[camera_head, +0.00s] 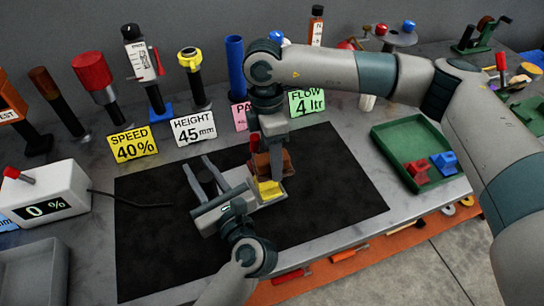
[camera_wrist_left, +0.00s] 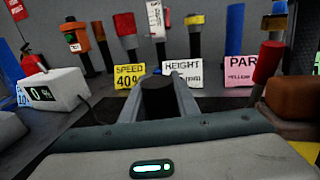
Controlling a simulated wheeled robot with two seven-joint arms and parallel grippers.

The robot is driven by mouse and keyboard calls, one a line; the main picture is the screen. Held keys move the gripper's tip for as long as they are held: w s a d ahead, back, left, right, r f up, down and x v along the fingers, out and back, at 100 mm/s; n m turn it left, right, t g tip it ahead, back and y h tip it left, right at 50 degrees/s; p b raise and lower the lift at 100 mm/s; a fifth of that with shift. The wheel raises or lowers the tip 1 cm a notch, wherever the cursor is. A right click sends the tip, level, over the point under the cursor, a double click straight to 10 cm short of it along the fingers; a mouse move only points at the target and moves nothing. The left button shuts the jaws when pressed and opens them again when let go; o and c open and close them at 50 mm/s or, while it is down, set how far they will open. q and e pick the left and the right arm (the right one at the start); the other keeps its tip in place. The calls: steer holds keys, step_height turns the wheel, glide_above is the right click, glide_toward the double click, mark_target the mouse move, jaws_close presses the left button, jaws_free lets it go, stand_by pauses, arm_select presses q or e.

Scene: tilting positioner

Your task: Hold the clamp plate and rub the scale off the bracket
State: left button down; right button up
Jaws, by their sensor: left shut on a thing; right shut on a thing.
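A yellow bracket (camera_head: 268,188) sits on a light grey plate (camera_head: 272,202), which I take to be the clamp plate, over the black mat. My left gripper (camera_head: 199,172) is left of the bracket, its fingers on either side of a dark cylinder. That black cylinder (camera_wrist_left: 157,97) stands between the fingers in the left wrist view. I cannot tell how it joins the plate. My right gripper (camera_head: 272,148) comes down from above, shut on a brown block (camera_head: 283,164) at the bracket's back edge. Contact between block and bracket is unclear. A red handle (camera_wrist_left: 267,60) stands beside the block.
A display box (camera_head: 48,195) reading 0 % stands at the left. Signs and several upright tools line the back, including the yellow SPEED sign (camera_head: 132,145). A green tray (camera_head: 386,139) with red and blue parts is at the right. The black mat (camera_head: 150,240) is clear in front.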

mark_target(256, 162)
steer(key=shift+s+f, duration=0.1)
steer(key=shift+f, duration=0.3)
steer(key=shift+a, duration=0.1)
steer(key=shift+s+a, duration=0.3)
steer(key=shift+a, duration=0.45)
steer(key=shift+s+a, duration=0.3)
steer(key=shift+a, duration=0.4)
steer(key=shift+s+a, duration=0.1)
steer(key=shift+a, duration=0.2)
steer(key=shift+c, duration=0.2)
steer(key=shift+s+a+f, duration=0.1)
steer(key=shift+a, duration=0.1)
steer(key=c, duration=0.4)
steer(key=shift+d, duration=0.1)
steer(key=shift+w+d+r, duration=0.15)
steer(key=shift+w+d, duration=0.15)
steer(key=shift+d, duration=0.5)
steer(key=shift+w+d+r, duration=0.1)
steer(key=shift+w+d, duration=0.15)
steer(key=shift+d, duration=0.5)
steer(key=shift+w+d+r, duration=0.1)
steer(key=shift+w+d, duration=0.1)
steer(key=shift+d, duration=0.05)
